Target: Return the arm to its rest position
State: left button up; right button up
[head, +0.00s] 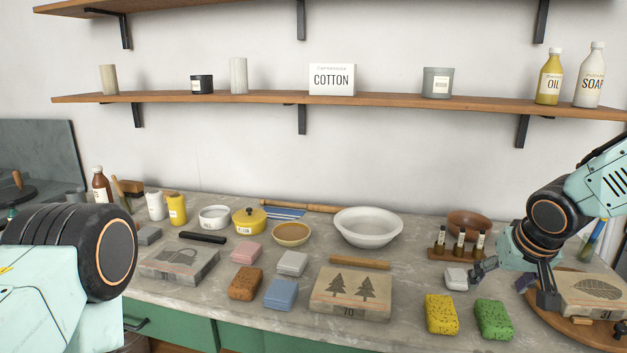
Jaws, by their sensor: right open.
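My right arm comes in from the right, and its gripper (512,290) hangs low over the right part of the counter with its fingers spread apart. Nothing shows between the fingers. The left finger is close to a small white block (455,279); I cannot tell whether they touch. The other finger is in front of the left side of a round wooden board (570,325) bearing a stone with a leaf picture (600,291). Part of my left arm fills the lower left; its gripper is out of view.
On the grey counter (390,330) stand a tree-printed stone (350,292), a yellow sponge (441,314), a green sponge (494,319), a rack of small bottles (458,252) and a white bowl (368,227). A wooden shelf (400,99) runs above. The air between counter and shelf is clear.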

jog(key=a+f+n+t+y, duration=0.1)
jog(key=a+f+y, duration=0.15)
jog(key=a, duration=0.35)
jog(key=s+a+f+b, duration=0.1)
jog(key=s+a+f, duration=0.15)
jog(key=f, duration=0.35)
jog(key=s+a+f, duration=0.2)
jog(key=s+f, duration=0.2)
jog(key=f, duration=0.1)
pick_arm(q)
jog(key=f+b, duration=0.2)
jog(key=f, duration=0.1)
jog(key=shift+w+f, duration=0.2)
jog(key=shift+w, duration=0.2)
pick_arm(e)
jog(key=s+f+g, duration=0.2)
jog(key=s+f, duration=0.4)
jog(key=s, duration=0.3)
jog(key=s+f+g+h, duration=0.1)
jog(key=s+f+g, duration=0.1)
jog(key=s+f, duration=0.4)
jog(key=s+f+g, duration=0.2)
jog(key=s+f, duration=0.5)
jog(key=s, duration=0.7)
jog(key=shift+s+h, duration=0.2)
jog(key=shift+h, duration=0.15)
